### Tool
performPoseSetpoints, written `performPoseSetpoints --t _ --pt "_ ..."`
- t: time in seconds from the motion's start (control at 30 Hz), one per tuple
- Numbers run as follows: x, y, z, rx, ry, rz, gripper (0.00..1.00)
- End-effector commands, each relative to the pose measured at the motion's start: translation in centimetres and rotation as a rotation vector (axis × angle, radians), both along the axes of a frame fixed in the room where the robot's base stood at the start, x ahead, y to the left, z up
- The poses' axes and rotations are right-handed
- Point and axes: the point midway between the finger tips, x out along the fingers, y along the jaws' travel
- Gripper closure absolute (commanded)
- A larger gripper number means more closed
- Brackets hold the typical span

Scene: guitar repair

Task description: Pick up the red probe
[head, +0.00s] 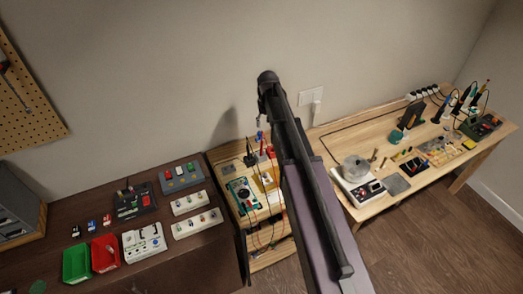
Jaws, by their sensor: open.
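My gripper (260,121) hangs at the far end of my arm, above the back of the middle bench. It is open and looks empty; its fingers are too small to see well. A slim red upright piece (263,148) stands below it, apart from it, and may be the red probe. My arm covers the area just to its right. A green-cased meter (239,190) lies on the same bench to the front left, with thin leads (256,236) running forward from it.
A dark bench (130,278) on the left holds a green bin (77,264), a red bin (106,253) and several devices. A wooden bench (400,188) on the right is crowded with tools. The wall (180,75) behind is mostly bare, with a switch plate (311,95).

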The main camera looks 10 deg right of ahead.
Motion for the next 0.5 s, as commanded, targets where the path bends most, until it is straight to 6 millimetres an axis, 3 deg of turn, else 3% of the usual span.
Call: performPoseSetpoints --t 0.5 --pt "0.0 0.2 -4.2 0.000 0.000 0.000 0.42"
